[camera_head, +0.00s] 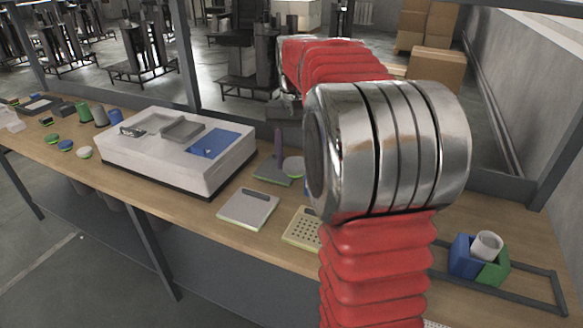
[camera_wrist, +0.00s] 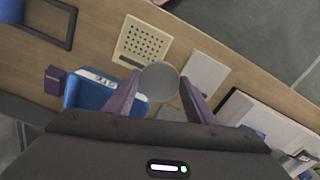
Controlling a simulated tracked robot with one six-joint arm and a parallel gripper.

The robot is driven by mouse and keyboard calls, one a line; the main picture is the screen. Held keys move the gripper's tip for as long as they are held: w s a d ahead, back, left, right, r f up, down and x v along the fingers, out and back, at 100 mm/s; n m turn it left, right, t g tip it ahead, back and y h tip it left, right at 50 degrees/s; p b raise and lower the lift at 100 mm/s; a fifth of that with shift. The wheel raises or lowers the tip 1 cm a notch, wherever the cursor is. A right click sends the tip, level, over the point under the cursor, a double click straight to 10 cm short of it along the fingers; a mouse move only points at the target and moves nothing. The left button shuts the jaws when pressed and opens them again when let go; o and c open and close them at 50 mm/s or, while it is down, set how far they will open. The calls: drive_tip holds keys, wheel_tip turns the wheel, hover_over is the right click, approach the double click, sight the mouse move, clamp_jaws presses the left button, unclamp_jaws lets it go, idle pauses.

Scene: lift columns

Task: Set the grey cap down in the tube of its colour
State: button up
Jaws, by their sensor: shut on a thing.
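My gripper (camera_wrist: 159,92) shows in the wrist view with its two purple fingers closed on a round, pale grey cap (camera_wrist: 159,82). The cap is above the bench top. At the bench's far left in the head view stand a green tube-like piece (camera_head: 83,110), a grey one (camera_head: 100,115) and a blue one (camera_head: 116,117). At the right, a pale grey cylinder (camera_head: 487,246) stands tilted in a blue and green holder (camera_head: 463,257). I cannot tell which of these is the grey tube of the task.
A white box with trays (camera_head: 215,170) stands left of centre. A grey plate (camera_head: 248,208) and a perforated cream plate (camera_head: 302,229) lie near the front edge. A blue tray (camera_wrist: 85,92) is beside my left finger. A dark frame (camera_head: 530,302) lies at the right.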

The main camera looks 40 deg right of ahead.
drive_tip(key=shift+w+a+f, duration=0.15)
drive_tip(key=shift+a, duration=0.05)
drive_tip(key=w+a+f+n, duration=0.4)
drive_tip(key=a+f, duration=0.3)
drive_tip(key=a, duration=0.4)
drive_tip(key=w+a+f+n, duration=0.4)
drive_tip(key=a+f, duration=0.3)
drive_tip(key=a, duration=0.5)
drive_tip(key=shift+w+a, duration=0.3)
drive_tip(key=shift+w, duration=0.3)
